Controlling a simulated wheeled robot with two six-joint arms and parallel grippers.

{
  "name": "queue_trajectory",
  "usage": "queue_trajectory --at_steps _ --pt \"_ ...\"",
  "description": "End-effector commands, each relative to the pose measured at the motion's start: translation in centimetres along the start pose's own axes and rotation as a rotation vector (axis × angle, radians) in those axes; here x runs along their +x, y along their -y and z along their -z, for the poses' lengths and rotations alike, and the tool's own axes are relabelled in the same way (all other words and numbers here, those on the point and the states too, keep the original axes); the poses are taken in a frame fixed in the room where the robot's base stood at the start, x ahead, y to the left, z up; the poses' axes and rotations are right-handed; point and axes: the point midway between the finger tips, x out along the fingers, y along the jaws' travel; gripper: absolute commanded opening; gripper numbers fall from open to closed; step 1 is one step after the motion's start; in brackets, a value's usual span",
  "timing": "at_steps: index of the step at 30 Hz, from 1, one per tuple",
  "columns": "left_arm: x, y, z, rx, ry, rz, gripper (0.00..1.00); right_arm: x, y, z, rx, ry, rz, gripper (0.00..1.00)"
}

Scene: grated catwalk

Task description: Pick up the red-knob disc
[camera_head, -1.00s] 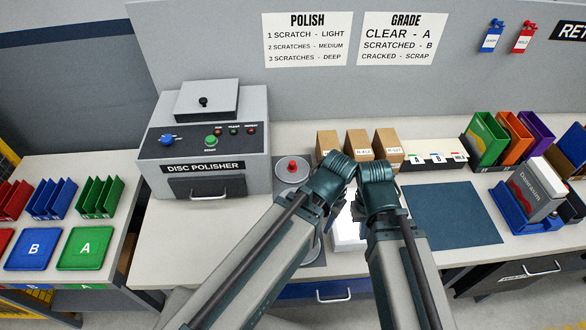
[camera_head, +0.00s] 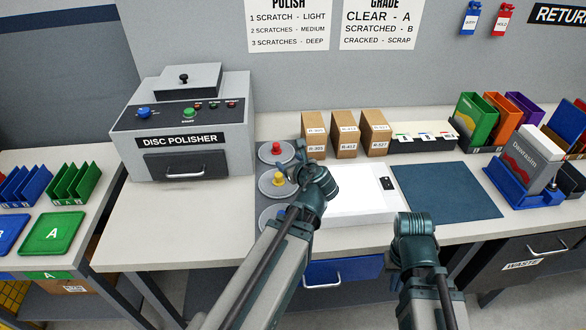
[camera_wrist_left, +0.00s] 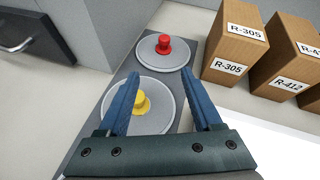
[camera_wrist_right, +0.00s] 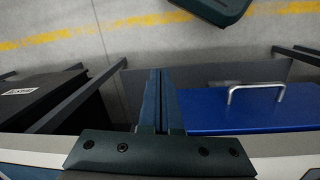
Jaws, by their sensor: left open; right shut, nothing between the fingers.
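The red-knob disc (camera_head: 276,152) is a round grey disc with a red knob, lying at the back of a dark grey strip. It also shows at the top of the left wrist view (camera_wrist_left: 163,50). A yellow-knob disc (camera_head: 272,186) lies in front of it. A third disc (camera_head: 268,216), nearer still, is partly hidden by my left arm. My left gripper (camera_head: 290,166) is open and empty above the discs; in its wrist view the fingers straddle the yellow knob's disc, short of the red one. My right gripper (camera_wrist_right: 160,75) is shut and empty, away from the discs at the bench front.
The disc polisher (camera_head: 180,135) stands left of the discs. Several cardboard boxes (camera_head: 344,142) stand close behind to the right. A white box (camera_head: 350,208) and a blue mat (camera_head: 445,190) lie right. A blue drawer (camera_wrist_right: 225,110) is below the bench.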

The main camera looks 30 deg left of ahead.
Motion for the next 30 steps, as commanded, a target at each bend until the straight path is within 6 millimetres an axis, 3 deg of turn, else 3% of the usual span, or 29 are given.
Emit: queue_trajectory --at_steps 4,10,21,30 --pt "1.0 -0.3 -0.5 0.128 0.051 0.011 0.67 1.1 0.1 0.1 0.0 0.0 0.0 0.0" --pt "1.4 -0.3 -0.8 0.156 0.06 0.011 0.67 1.2 0.1 0.1 0.0 0.0 0.0 0.0" --pt "7.9 -0.1 -0.9 0.152 0.059 0.01 0.67 3.8 0.4 0.2 -0.001 0.0 0.0 0.0" --pt "9.7 -0.1 -1.2 0.152 0.058 0.012 0.67 4.3 0.4 0.3 -0.001 0.0 0.0 0.0"
